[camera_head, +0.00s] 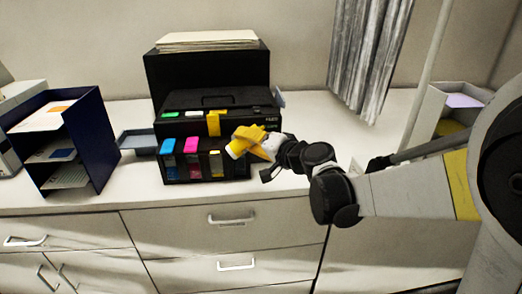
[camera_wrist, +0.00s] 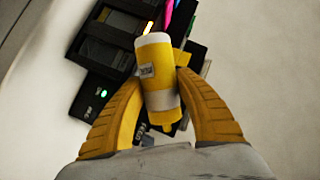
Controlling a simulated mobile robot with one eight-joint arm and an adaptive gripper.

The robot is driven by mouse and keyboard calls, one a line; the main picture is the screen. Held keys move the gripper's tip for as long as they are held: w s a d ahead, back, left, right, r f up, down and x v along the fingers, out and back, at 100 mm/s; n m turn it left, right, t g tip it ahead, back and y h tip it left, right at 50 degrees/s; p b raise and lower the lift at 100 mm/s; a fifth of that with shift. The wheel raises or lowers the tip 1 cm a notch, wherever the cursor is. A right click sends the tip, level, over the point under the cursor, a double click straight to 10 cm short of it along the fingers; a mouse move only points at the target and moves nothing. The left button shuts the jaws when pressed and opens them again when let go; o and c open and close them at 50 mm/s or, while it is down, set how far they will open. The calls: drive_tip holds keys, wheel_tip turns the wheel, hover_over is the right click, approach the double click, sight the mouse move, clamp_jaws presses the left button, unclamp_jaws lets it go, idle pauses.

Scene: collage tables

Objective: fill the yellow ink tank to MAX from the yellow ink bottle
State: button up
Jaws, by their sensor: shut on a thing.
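My gripper (camera_head: 252,141) has yellow fingers and is shut on the yellow ink bottle (camera_head: 236,149), in front of the printer's right side. In the wrist view the bottle (camera_wrist: 155,75) lies between the fingertips of my gripper (camera_wrist: 160,82); it has a pale end, a small label and a pale band, with a narrow yellow tip toward the palm. The bottle looks tilted in the head view. The yellow ink tank (camera_head: 215,163) is the rightmost visible window on the printer front, partly beside the bottle. A yellow flap (camera_head: 213,123) stands up above it. The ink level and MAX mark are too small to read.
The black printer (camera_head: 205,75) stands on the white counter (camera_head: 300,205). Blue (camera_head: 168,146) and magenta (camera_head: 191,145) caps sit left of the yellow tank. A dark blue paper rack (camera_head: 88,140) stands at left. A grey curtain (camera_head: 368,50) hangs behind, right of the printer.

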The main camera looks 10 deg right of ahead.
drive_tip(key=w+a+r+m+t+y, duration=0.2)
drive_tip(key=w+a+r+m+y, duration=0.15)
drive_tip(key=a+r+m, duration=0.35)
drive_tip(key=w+a+r+m+t+y, duration=0.1)
drive_tip(key=w+a+r+m+y, duration=0.25)
drive_tip(key=m, duration=0.55)
drive_tip(key=shift+h, duration=0.6)
drive_tip(key=shift+w+a+f+b, duration=0.1)
drive_tip(key=shift+a+f+b, duration=0.2)
drive_tip(key=shift+f+b, duration=1.15)
drive_tip(key=shift+w+a+f+b, duration=0.2)
drive_tip(key=shift+f+b, duration=0.6)
drive_tip(key=shift+f, duration=1.2)
drive_tip(key=shift+a+f+b, duration=0.35)
drive_tip(key=shift+f+b, duration=0.8)
drive_tip(key=shift+f, duration=0.6)
drive_tip(key=shift+r, duration=0.15)
wheel_tip(320, 180, up, 9)
drive_tip(key=p, duration=0.6)
